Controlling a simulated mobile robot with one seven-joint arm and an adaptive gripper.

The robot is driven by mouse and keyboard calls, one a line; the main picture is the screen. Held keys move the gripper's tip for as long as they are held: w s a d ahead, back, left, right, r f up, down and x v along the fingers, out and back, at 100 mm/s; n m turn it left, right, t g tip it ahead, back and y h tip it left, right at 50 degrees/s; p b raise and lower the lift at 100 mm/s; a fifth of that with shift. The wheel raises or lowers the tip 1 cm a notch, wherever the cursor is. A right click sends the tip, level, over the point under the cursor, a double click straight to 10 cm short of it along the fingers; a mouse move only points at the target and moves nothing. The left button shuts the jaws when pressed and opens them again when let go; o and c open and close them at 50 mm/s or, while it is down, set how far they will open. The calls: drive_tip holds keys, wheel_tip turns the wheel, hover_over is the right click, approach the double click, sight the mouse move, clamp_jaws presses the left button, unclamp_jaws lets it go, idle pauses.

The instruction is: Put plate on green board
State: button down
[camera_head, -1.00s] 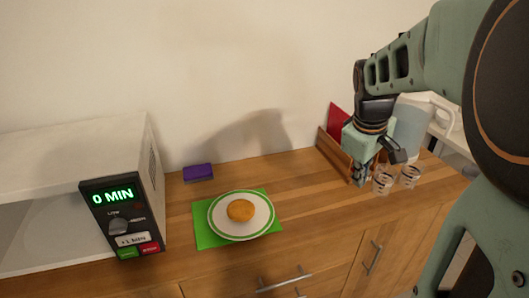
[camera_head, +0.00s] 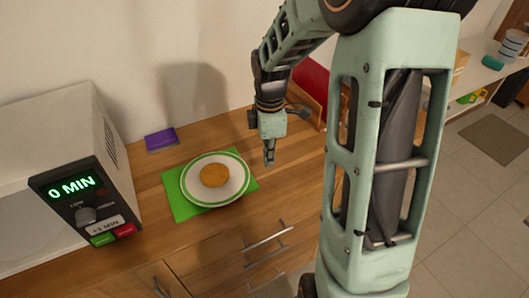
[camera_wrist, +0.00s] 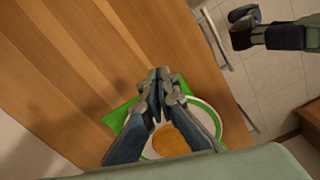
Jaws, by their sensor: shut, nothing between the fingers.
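A white plate with a green rim (camera_head: 190,187) rests on the green board (camera_head: 181,208) on the wooden counter. A round orange-brown food item (camera_head: 214,175) lies in the middle of the plate. The plate covers most of the board; board edges show at the left and right. My gripper (camera_head: 269,160) is shut and empty, above the counter to the right of the plate and apart from it. In the wrist view my gripper (camera_wrist: 158,76) points at the counter, and its fingers hide part of the plate (camera_wrist: 213,118) and food (camera_wrist: 172,140).
A microwave (camera_head: 75,190) showing 0 MIN stands on the left. A purple block (camera_head: 161,139) lies behind the board near the wall. A red item (camera_head: 311,78) in a wooden holder stands at the back right. Drawer handles (camera_head: 270,236) stick out in front. Bare counter lies around my gripper.

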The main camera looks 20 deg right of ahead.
sight(247, 177)
wheel_tip(247, 177, down, 6)
drive_tip(key=shift+f, duration=0.1)
drive_tip(key=a, duration=0.3)
drive_tip(key=shift+w+a, duration=0.15)
drive_tip(key=shift+w, duration=0.1)
drive_tip(key=shift+a, duration=0.35)
drive_tip(key=a, duration=0.2)
drive_tip(key=shift+w+a, duration=0.2)
drive_tip(key=shift+a, duration=0.15)
drive_tip(key=shift+d, duration=0.2)
